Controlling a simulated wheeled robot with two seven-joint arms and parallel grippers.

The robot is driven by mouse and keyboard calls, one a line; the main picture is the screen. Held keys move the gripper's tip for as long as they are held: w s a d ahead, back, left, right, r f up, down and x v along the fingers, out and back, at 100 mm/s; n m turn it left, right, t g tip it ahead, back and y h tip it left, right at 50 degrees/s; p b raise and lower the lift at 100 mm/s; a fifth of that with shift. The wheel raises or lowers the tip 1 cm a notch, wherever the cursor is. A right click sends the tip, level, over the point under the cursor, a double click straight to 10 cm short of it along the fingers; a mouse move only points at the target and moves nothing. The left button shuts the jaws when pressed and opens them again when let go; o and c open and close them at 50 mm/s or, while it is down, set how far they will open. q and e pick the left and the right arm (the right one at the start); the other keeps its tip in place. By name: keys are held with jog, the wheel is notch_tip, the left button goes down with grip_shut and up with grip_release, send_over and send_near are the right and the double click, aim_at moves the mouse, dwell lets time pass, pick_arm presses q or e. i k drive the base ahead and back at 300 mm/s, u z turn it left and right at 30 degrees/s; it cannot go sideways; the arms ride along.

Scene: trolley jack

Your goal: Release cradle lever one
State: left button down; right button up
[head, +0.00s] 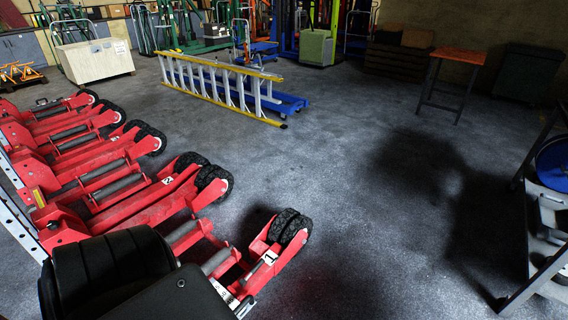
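Several red wheel dollies with black wheels and grey rollers stand in a row along the left side. The nearest red dolly (278,252) is at the bottom centre, with a pair of black wheels (289,226) at its far end. A small white tag (268,257) on its arm is too small to read. The dolly behind it (160,203) carries another white tag (168,180). I cannot tell which part is cradle lever one. Neither of my grippers is in view. A dark shape at the bottom left hides part of the nearest dollies.
A yellow and white ladder (222,84) lies on its side beside a blue pallet (285,103). An orange-topped table (459,56) is at the back right. A shelf rack (545,265) borders the right edge. The middle floor is clear.

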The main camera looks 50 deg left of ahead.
aim_at(254, 269)
jog(key=i, duration=3)
jog(key=u, duration=3.95)
jog(key=k, duration=0.3)
jog(key=z, duration=1.3)
